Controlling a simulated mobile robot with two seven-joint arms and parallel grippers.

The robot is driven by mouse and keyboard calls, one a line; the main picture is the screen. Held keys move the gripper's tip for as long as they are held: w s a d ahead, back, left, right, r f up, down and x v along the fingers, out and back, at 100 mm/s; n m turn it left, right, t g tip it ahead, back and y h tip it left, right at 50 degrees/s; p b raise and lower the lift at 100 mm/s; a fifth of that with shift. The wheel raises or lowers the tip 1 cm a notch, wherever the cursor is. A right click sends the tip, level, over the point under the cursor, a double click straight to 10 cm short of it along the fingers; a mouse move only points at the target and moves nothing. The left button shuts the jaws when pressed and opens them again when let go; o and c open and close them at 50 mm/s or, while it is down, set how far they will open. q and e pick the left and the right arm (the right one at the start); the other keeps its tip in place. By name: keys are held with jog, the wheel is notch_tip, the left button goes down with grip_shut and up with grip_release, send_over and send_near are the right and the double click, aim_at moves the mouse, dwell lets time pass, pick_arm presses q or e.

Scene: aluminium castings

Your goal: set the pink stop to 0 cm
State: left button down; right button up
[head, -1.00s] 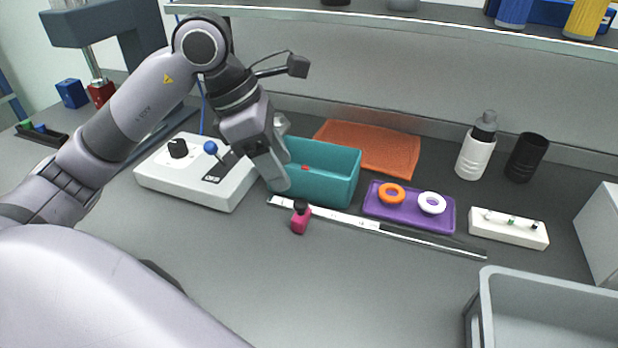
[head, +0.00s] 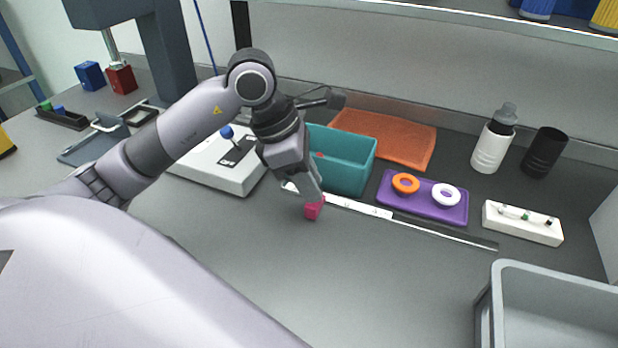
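The pink stop (head: 313,211) sits at the left end of a white and dark rail (head: 400,220) that lies on the grey bench. My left gripper (head: 307,192) is right over the stop, and its fingers cover the stop's dark knob. I cannot tell whether the fingers are apart or closed on the knob. The rail's scale marks are too small to read. My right gripper is not in view.
A teal bin (head: 345,160) stands just behind the rail. A purple tray (head: 425,213) with an orange ring and a white ring is close behind its right part. A white control box (head: 215,165) is at left. A grey crate (head: 540,275) stands at front right. The front bench is clear.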

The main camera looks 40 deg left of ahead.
pick_arm(q)
jog(key=shift+a+f, duration=0.1)
jog(key=shift+a, duration=0.2)
jog(key=a+b, duration=0.1)
jog(key=a, duration=0.1)
jog(key=s+a+b, duration=0.1)
jog(key=a+b, duration=0.1)
jog(key=shift+a+f, duration=0.15)
jog(key=shift+a, duration=0.05)
jog(key=shift+s+a+b, duration=0.2)
jog(key=shift+a+b, duration=0.3)
jog(key=shift+a, duration=0.1)
jog(key=shift+r, duration=0.3)
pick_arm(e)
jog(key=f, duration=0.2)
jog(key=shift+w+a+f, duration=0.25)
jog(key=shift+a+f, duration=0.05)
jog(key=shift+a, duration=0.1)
pick_arm(q)
jog(key=shift+a, duration=0.1)
jog(key=c, duration=0.9)
grip_release()
jog(key=shift+a, duration=0.1)
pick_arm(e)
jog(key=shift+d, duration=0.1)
